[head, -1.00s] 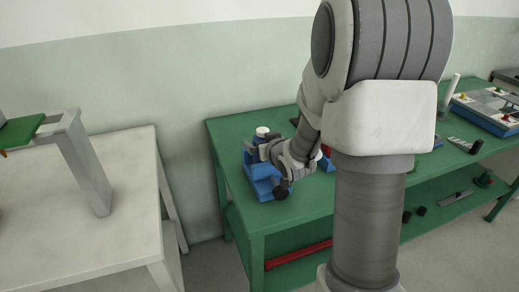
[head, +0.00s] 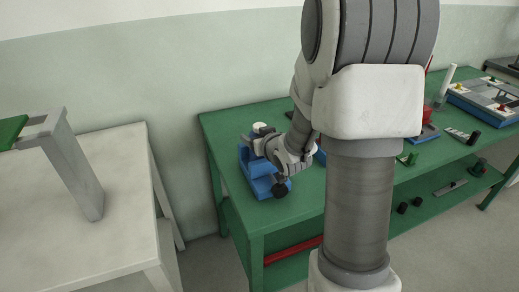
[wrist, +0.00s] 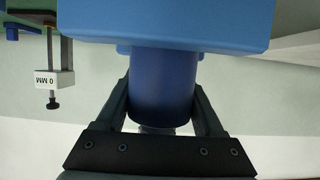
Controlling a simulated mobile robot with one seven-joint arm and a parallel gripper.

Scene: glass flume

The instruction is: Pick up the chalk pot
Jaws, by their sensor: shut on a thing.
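A dark blue cylinder, which I take to be the chalk pot (wrist: 162,82), stands between my gripper's fingers in the wrist view. My gripper (wrist: 161,95) is shut on it, one finger on each side. A lighter blue block (wrist: 170,22) adjoins the cylinder at the top of that view; I cannot tell whether they touch. In the head view my gripper (head: 258,141) is at the blue block (head: 256,181), near the left end of the green table. A white round top (head: 259,127) shows just behind the gripper. My wrist hides most of the pot there.
The green table (head: 222,128) holds several items to the right, including a board with coloured knobs (head: 490,98). A white table (head: 120,222) stands to the left, with a gap between. A clamp labelled 0 MM (wrist: 58,65) shows in the wrist view.

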